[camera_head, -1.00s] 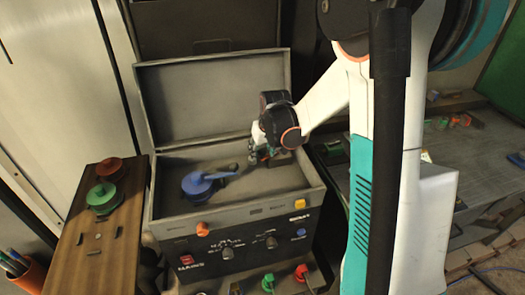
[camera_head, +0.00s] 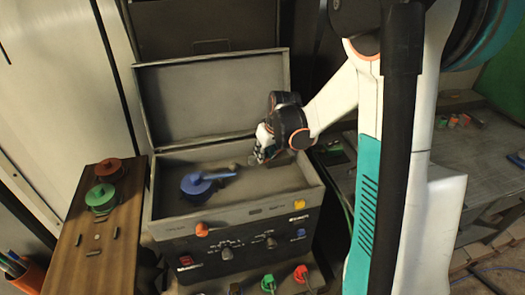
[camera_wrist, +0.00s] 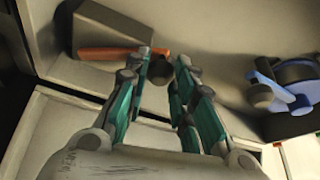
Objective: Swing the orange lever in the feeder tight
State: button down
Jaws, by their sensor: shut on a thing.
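The feeder is an open-lidded grey box (camera_head: 165,215). In the wrist view, the orange lever (camera_wrist: 105,53) reaches from a grey block (camera_wrist: 95,28) to the fingers. A dark round knob (camera_wrist: 160,71) shows between the fingertips, at the lever's end. My gripper (camera_wrist: 167,72) is shut on the lever's end. In the head view, my gripper (camera_head: 263,156) is down inside the box at its right side, and it hides the orange lever. A blue lever on a round base (camera_head: 197,184) sits in the box's left part and also shows in the wrist view (camera_wrist: 290,88).
The box's raised lid (camera_head: 212,97) stands behind my gripper. A wooden board (camera_head: 85,240) with a red and a green round part lies to the left. A grey workbench (camera_head: 450,165) is at the right. The box's front panel carries several knobs.

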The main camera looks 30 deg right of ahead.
jog(key=s+d+n+y, duration=0.1)
jog(key=s+n, duration=0.1)
jog(key=shift+d+n, duration=0.1)
jog(key=shift+n, duration=0.3)
jog(key=s+d+n, duration=0.1)
jog(key=d+n+y, duration=0.1)
jog(key=n, duration=0.1)
jog(key=shift+s+n+g+b, duration=0.3)
jog(key=shift+s+g, duration=0.1)
jog(key=d+n, duration=0.1)
jog(key=s+d+n+g+y, duration=0.1)
jog(key=n, duration=0.1)
jog(key=shift+s+d+n+g+y, duration=0.25)
jog(key=shift+d+n+g+y, duration=0.15)
jog(key=shift+d+n, duration=0.75)
jog(key=shift+a+n, duration=0.2)
jog(key=shift+n, duration=0.15)
jog(key=c, duration=1.3)
grip_release()
jog(key=shift+c, duration=0.2)
